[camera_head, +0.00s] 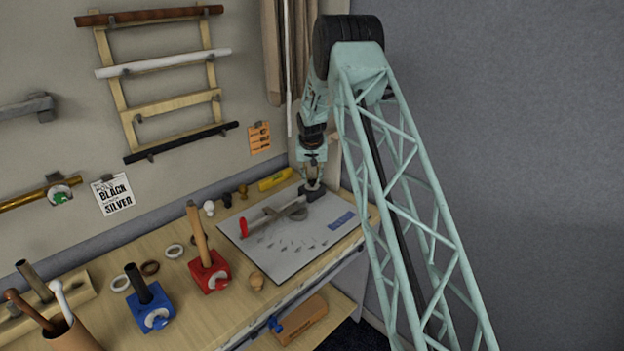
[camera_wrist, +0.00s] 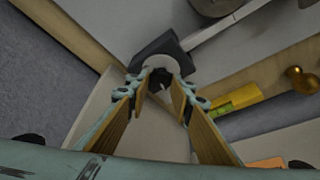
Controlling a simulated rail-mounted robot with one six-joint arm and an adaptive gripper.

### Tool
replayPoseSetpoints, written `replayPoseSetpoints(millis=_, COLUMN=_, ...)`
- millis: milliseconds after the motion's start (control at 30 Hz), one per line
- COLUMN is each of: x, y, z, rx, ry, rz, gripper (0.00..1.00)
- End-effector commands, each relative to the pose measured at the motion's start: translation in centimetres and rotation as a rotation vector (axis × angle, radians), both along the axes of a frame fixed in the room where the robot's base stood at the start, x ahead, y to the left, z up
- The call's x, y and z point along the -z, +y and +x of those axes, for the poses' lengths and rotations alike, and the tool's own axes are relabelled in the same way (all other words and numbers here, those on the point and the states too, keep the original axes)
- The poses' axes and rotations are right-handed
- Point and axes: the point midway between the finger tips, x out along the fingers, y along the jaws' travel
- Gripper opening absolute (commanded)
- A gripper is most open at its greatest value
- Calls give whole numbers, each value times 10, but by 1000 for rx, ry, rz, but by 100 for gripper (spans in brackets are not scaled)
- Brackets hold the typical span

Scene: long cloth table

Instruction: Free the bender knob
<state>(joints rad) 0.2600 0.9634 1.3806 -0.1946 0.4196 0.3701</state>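The bender sits on a pale board (camera_head: 285,252) at the right end of the bench. It has a long grey bar (camera_head: 283,212), a red-handled part (camera_head: 243,228) and a dark block (camera_head: 318,195) at its right end. In the wrist view the dark block (camera_wrist: 150,50) carries a pale round piece (camera_wrist: 160,63), which may be the knob; a small dark part shows just below it. My gripper (camera_head: 313,184) points down at the block. In the wrist view my gripper (camera_wrist: 160,95) is open, its fingers on either side of this round end. Contact cannot be told.
A yellow level (camera_head: 275,180) and small knobs (camera_head: 242,191) lie behind the board. A red block with a wooden handle (camera_head: 208,272), a blue block (camera_head: 153,308) and rings (camera_head: 174,251) stand left. The wall is close behind and right.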

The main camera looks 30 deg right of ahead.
Motion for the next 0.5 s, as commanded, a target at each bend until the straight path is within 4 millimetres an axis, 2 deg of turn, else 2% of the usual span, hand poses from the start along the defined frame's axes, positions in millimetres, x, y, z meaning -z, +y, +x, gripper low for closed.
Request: replayPoseSetpoints(millis=500, x=0, y=0, z=0, rx=-69, ry=2, rz=1, gripper=11)
